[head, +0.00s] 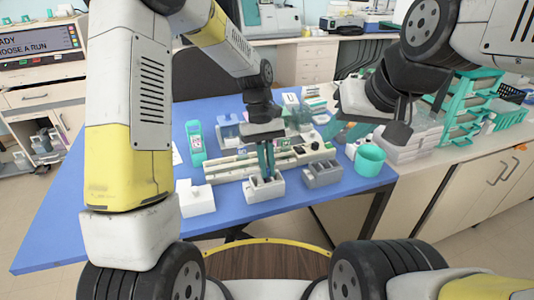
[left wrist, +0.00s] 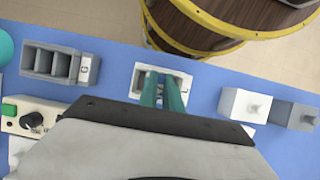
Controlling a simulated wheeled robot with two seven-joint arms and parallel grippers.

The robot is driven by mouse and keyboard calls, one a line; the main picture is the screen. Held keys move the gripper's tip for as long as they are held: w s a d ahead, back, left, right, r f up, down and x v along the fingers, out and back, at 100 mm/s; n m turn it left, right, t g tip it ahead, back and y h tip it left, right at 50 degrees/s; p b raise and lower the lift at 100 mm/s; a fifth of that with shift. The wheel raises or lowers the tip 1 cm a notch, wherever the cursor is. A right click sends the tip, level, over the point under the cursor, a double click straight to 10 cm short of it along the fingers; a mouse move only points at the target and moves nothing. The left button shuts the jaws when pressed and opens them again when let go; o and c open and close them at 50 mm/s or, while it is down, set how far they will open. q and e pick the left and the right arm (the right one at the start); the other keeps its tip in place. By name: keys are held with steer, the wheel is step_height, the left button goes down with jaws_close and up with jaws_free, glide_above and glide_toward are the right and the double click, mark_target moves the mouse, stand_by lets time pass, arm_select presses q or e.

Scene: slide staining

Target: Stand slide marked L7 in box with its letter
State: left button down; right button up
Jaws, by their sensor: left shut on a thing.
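My left gripper (head: 267,174) points straight down over the white slotted box (head: 265,194) near the table's front edge, its fingertips at or in the box's opening. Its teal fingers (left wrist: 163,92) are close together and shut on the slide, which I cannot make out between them. In the left wrist view the white box (left wrist: 138,82) lies around the fingertips; a mark like an L shows on its right end. A grey box (head: 323,173) with several compartments stands to its right, marked G in the left wrist view (left wrist: 84,69). My right gripper (head: 345,136) hangs at the right, away from the boxes.
A white block (head: 196,199) stands left of the white box. A pale long device (head: 225,171) lies behind it. A teal cup (head: 369,160) stands at the table's right. The blue table's left front (head: 90,235) is clear.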

arm_select(q)
steer(key=shift+f, duration=0.3)
steer(key=c, duration=1.5)
jaws_free()
steer(key=shift+o, duration=0.2)
steer(key=d+v, duration=0.1)
steer(key=v, duration=0.6)
steer(key=shift+w+a+r, duration=0.2)
steer(key=shift+a+r, duration=0.2)
steer(key=shift+a, duration=0.15)
